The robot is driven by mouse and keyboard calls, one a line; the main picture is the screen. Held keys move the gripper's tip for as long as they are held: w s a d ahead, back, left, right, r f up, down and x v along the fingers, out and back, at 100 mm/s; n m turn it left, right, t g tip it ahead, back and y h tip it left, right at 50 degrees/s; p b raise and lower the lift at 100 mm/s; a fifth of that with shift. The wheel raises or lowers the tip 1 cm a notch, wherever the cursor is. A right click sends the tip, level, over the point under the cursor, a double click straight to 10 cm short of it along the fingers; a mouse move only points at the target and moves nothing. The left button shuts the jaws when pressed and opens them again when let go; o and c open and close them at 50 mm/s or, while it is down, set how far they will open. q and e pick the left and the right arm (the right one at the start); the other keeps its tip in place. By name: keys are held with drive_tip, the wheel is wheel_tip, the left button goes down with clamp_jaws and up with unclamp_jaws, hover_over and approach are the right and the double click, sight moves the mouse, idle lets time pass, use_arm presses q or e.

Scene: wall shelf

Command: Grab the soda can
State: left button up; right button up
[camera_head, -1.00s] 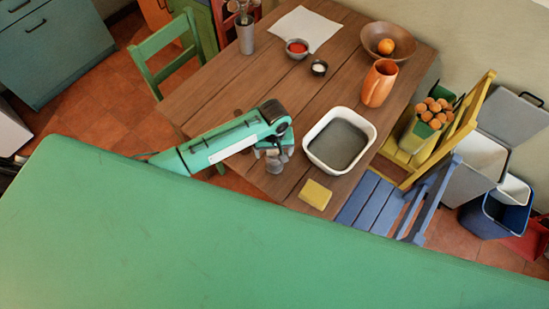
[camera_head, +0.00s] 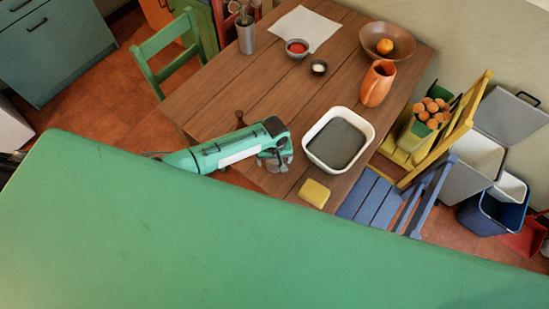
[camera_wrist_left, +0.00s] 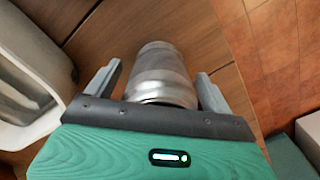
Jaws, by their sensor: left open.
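The soda can (camera_wrist_left: 160,75) is a grey metallic cylinder in the left wrist view, with its rounded shiny end toward the camera. My left gripper (camera_wrist_left: 159,72) is open, with one finger on each side of the can. Narrow gaps show between the can and the fingers. In the head view my left gripper (camera_head: 277,160) is over the near edge of the wooden table, left of the white tub. There the can is mostly hidden by the gripper. My right gripper is not in view.
The white tub (camera_head: 309,146) stands close to the right of the gripper, and a yellow sponge (camera_head: 314,194) lies below it. An orange pitcher (camera_head: 377,84), small bowls and a wooden bowl (camera_head: 370,34) stand farther back.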

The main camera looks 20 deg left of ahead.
use_arm(q)
drive_tip(key=shift+c, duration=0.3)
drive_tip(key=c, duration=1)
drive_tip(key=shift+r, duration=0.1)
